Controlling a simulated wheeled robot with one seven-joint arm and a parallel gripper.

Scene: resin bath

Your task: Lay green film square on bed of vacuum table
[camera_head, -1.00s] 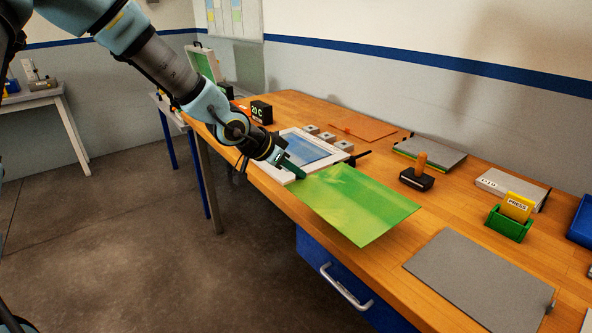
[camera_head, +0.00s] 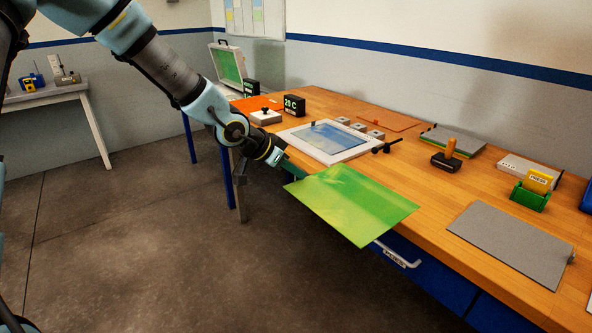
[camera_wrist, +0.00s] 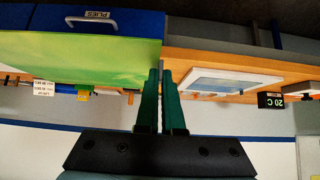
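The green film square (camera_head: 352,203) is a thin, translucent yellow-green sheet, held out nearly flat in front of the bench. It also fills the left of the wrist view (camera_wrist: 90,58). My gripper (camera_head: 296,172) has its dark green fingers shut on the film near one corner. In the wrist view the fingers (camera_wrist: 160,82) are close together at the film's edge. A white-framed flat unit (camera_head: 330,141) with a blue surface lies on the bench behind the film. A bare grey plate (camera_head: 515,243) with a small knob lies at the right. No readable label shows which is the vacuum table.
The wooden bench (camera_head: 430,213) has blue drawers (camera_head: 430,270) below. A black block with an orange handle (camera_head: 449,155), a green holder with a yellow card (camera_head: 531,190), and a 20 C display (camera_head: 294,104) stand on it. Open floor lies left.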

